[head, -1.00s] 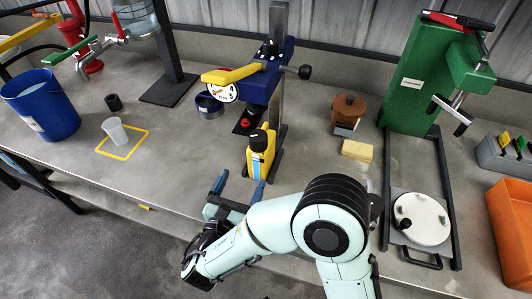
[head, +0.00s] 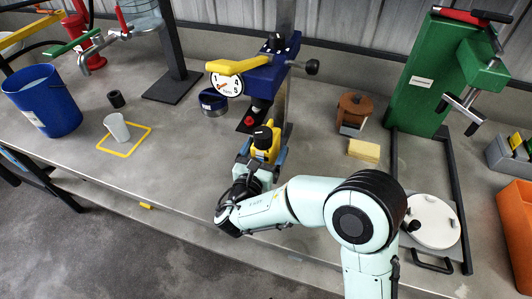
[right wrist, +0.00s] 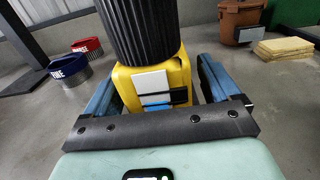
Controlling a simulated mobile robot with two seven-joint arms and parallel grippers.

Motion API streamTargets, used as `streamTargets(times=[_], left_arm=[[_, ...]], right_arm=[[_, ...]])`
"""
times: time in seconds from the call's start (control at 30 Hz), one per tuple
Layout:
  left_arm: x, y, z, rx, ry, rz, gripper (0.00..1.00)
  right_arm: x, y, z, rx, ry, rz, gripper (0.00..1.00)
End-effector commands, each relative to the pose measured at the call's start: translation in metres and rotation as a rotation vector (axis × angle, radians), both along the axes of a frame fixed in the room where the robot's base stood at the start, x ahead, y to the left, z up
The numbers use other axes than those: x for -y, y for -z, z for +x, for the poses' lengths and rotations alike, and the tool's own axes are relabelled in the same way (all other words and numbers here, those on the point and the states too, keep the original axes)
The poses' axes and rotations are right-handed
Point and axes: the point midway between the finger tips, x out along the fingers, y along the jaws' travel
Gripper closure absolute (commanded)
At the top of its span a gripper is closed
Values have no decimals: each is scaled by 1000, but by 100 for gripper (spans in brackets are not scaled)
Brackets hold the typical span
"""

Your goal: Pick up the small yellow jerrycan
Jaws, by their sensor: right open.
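The small yellow jerrycan (head: 259,154) with a black ribbed cap stands upright below the blue dispenser column in the head view. In the right wrist view the jerrycan (right wrist: 181,78) fills the middle, with a white and blue label facing me. My right gripper (head: 262,160) is open, with its blue fingers on either side of the can. In the right wrist view gaps show between the fingers and the can's sides. The gripper partly hides the can's lower body in the head view. My left gripper is not in view.
The blue column with its yellow lever (head: 239,66) and dial stands just behind the can. A blue-rimmed cup (head: 214,105) is left of it. A brown pot (head: 352,112) and yellow sponge (head: 364,150) are to the right.

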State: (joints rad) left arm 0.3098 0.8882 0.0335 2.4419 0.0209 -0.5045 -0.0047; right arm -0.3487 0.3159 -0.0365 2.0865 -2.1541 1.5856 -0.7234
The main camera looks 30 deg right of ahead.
Motion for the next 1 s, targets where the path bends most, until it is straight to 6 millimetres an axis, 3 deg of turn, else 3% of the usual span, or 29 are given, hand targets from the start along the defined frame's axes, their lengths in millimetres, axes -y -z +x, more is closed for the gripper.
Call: streamTargets(times=[0.37,0.63,1.0], left_arm=[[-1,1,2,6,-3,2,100],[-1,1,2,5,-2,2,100],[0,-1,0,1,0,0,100]], right_arm=[[9,-1,8,0,-1,-1,14],[9,0,8,1,-1,-1,100],[9,-6,8,5,-1,-1,100]])
